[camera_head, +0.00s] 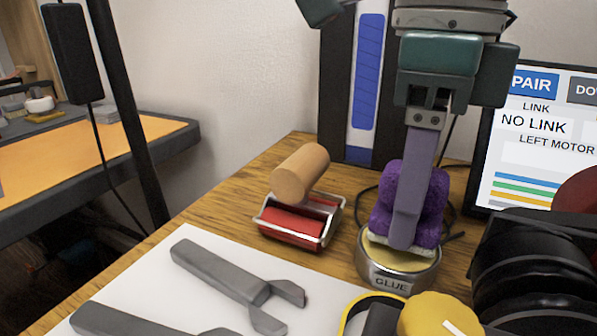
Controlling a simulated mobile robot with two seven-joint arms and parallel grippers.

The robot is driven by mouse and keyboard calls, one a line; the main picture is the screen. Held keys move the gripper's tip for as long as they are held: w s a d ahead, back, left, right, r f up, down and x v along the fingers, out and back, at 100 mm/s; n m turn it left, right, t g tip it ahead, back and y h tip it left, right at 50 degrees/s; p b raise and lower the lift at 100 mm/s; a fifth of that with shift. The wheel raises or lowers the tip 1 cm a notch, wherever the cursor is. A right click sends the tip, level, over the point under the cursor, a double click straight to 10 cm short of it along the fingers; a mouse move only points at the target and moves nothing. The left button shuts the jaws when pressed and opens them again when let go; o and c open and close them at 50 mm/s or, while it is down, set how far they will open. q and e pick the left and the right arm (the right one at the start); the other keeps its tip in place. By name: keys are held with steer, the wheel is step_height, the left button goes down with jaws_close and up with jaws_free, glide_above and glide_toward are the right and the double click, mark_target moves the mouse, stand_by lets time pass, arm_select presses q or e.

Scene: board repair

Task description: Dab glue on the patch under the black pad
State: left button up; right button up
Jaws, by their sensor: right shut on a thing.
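My right gripper (411,215) points down and is shut on a purple sponge-like dabber (430,195) with a pale underside. One long grey finger lies across its near side; the other finger is hidden. The dabber is at the top of a round metal tin (395,275) labelled GLUE, with a pale yellow surface showing. Its underside overlaps that surface; I cannot tell how firmly it touches. I cannot make out a patch or surely identify the black pad. My left gripper cannot be made out.
A red roller-like tool (292,226) with a wooden handle (300,172) stands left of the tin. Grey tools (225,275) lie on a white sheet (150,285). A yellow object (438,316) and black ribbed object (540,265) crowd the lower right. A screen (540,145) stands behind.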

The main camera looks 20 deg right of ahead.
steer(key=shift+f, duration=0.5)
stand_by(1.0)
stand_by(0.4)
stand_by(0.9)
steer(key=shift+f+p, duration=0.15)
steer(key=shift+p, duration=0.3)
stand_by(0.8)
step_height(320, 180, up, 2)
steer(key=p, duration=0.2)
steer(key=shift+p, duration=0.3)
step_height(320, 180, up, 5)
steer(key=p, duration=0.7)
steer(key=shift+r, duration=0.2)
steer(key=shift+f, duration=0.1)
